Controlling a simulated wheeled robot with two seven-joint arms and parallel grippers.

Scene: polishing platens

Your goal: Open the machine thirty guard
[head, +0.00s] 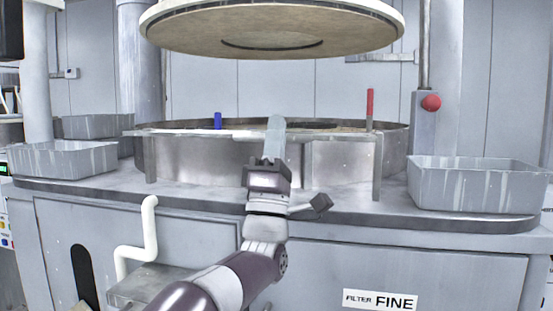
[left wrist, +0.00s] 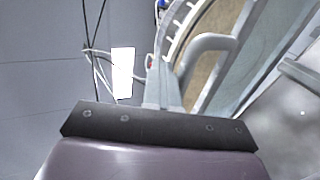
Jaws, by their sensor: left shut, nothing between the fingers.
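The machine stands in front of me, with a round metal basin (head: 215,158) under a raised disc-shaped upper platen (head: 270,30). A flat pale bar (head: 340,136) on upright legs crosses the basin's front; it looks like the guard, but I cannot be sure. My left gripper (head: 275,122) is shut and empty. It overlaps the bar near its middle; whether it touches is unclear. In the left wrist view, its fingers (left wrist: 163,82) are beside a curved grey tube (left wrist: 205,48), over or near the brown platen surface (left wrist: 222,50). My right gripper is not in view. No machine number is readable.
Grey trays sit left (head: 62,160) and right (head: 478,186) on the counter. A red knob (head: 431,102) is on a post at right. A white bent pipe (head: 150,232) rises at front left.

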